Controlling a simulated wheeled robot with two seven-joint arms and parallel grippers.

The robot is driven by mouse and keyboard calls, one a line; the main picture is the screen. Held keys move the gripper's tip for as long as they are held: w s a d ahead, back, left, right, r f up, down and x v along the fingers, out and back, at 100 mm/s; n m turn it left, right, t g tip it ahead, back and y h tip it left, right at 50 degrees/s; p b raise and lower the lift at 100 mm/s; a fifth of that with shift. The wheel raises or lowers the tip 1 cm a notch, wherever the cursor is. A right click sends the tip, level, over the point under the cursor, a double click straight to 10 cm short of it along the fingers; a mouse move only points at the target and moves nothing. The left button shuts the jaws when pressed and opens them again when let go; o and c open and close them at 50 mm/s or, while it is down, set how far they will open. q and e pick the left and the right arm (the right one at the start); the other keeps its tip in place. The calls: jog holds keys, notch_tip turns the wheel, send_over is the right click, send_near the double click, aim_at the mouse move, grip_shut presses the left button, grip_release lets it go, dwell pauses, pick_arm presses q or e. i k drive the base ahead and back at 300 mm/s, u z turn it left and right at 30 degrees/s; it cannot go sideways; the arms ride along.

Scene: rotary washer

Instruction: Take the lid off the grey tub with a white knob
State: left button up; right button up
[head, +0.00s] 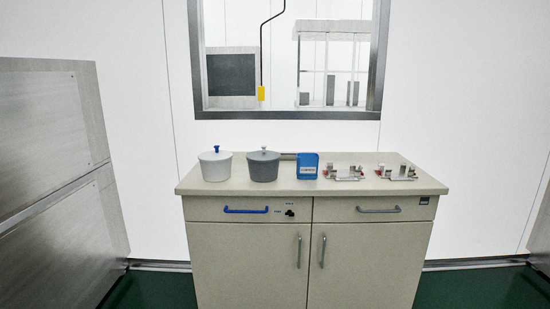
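The grey tub (263,170) stands upright on the left half of the cabinet's counter. Its grey lid (263,155) sits on top, with a small white knob (264,149) in the middle. A white tub (215,170) with a blue knob (216,149) stands close to its left, also lidded. Neither of my grippers shows in the head view, and nothing touches the grey tub's lid.
A blue box (307,166) stands just right of the grey tub. Two metal fixtures (345,173) (397,173) with red parts are farther right. The beige cabinet (256,238) has drawers and doors below. The counter's front strip is clear. A metal-framed window (285,114) is behind.

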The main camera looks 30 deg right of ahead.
aim_at(263, 156)
jog(key=z, duration=1.1)
jog(key=i, duration=2.05)
jog(key=u, duration=0.75)
